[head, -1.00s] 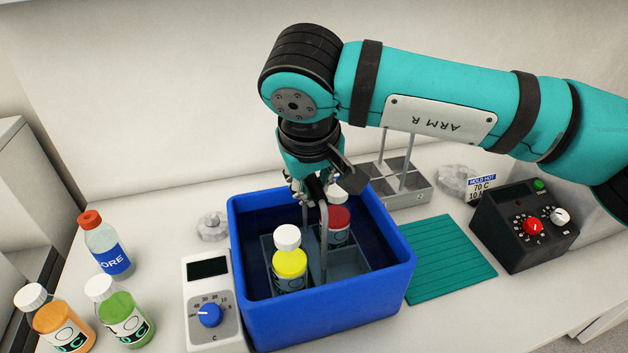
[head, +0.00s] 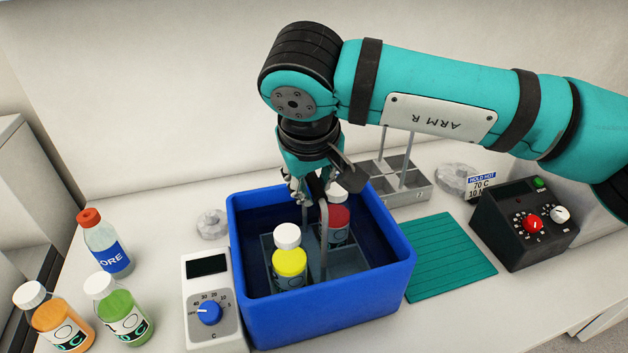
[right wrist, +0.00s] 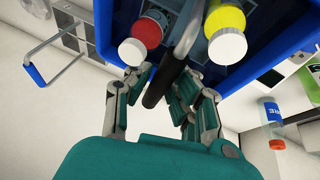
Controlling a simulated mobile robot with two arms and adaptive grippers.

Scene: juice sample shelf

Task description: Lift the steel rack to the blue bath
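The steel rack (head: 350,262) stands inside the blue bath (head: 330,312). It holds a yellow bottle (head: 289,264) and a red bottle (head: 338,222), both white-capped. Its raised handle (head: 324,240) has a dark grip, seen close in the right wrist view (right wrist: 165,84). My right gripper (head: 308,192) is over the bath at the top of this handle. In the right wrist view its fingers (right wrist: 162,95) are spread on both sides of the grip and look open. The bath walls hide the rack's base. My left gripper is not in view.
A second grey rack (head: 413,198) stands behind the bath. A teal mat (head: 450,262) and a black control box (head: 522,228) are to the right. A white dial controller (head: 208,290) stands left of the bath. Several bottles (head: 125,315) stand at far left.

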